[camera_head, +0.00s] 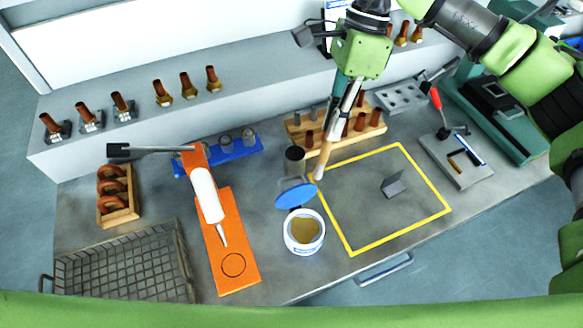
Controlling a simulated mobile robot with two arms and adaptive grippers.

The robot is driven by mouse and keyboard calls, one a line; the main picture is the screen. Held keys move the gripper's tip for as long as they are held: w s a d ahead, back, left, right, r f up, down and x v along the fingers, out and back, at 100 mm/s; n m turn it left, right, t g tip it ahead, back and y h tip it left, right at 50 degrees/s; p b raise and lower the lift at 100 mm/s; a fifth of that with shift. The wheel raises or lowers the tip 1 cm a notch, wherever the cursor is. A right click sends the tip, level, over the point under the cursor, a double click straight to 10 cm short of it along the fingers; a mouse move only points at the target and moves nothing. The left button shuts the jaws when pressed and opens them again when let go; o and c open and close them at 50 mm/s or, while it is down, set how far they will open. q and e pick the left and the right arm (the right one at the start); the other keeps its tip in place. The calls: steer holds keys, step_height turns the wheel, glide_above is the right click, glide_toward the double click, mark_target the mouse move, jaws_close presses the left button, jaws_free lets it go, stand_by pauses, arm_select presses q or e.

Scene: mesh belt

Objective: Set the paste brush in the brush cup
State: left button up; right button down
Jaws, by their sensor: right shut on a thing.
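My right gripper (340,118) comes down from the top and is shut on the paste brush. The paste brush (325,152) is a tan stick shape, slanting down to the left. Its lower end hangs over the bench just right of the brush cup, apart from it in the picture. The part between the fingers is mostly hidden. The brush cup (294,158) appears to be the small dark cylinder standing upright behind the blue lid (294,195). A white tub of yellowish paste (304,240) stands in front of the lid. My left gripper is not in view.
A wooden rack (292,132) with copper fittings stands behind the brush. A yellow-outlined square (345,232) with a small grey bracket (393,184) lies to the right. An orange board (235,270) with a white cartridge (206,195) and a wire basket (120,270) are left.

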steer(key=w+a+r+m+t, duration=0.3)
steer(key=w+a+r+m, duration=0.15)
steer(key=a+m, duration=0.4)
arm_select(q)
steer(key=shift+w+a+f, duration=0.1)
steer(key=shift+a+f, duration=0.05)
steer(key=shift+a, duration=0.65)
arm_select(e)
steer(key=f+m, duration=0.1)
steer(key=f+m+h, duration=0.1)
steer(key=m, duration=0.1)
steer(key=f+m+h, duration=0.1)
steer(key=shift+w+d+f+m, duration=0.1)
steer(key=shift+d+f+m, duration=0.1)
steer(key=shift+d+m, duration=0.15)
arm_select(q)
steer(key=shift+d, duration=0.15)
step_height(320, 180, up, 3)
steer(key=p, duration=0.3)
arm_select(e)
step_height(320, 180, down, 10)
steer(key=shift+r, duration=0.2)
steer(key=shift+f, duration=0.1)
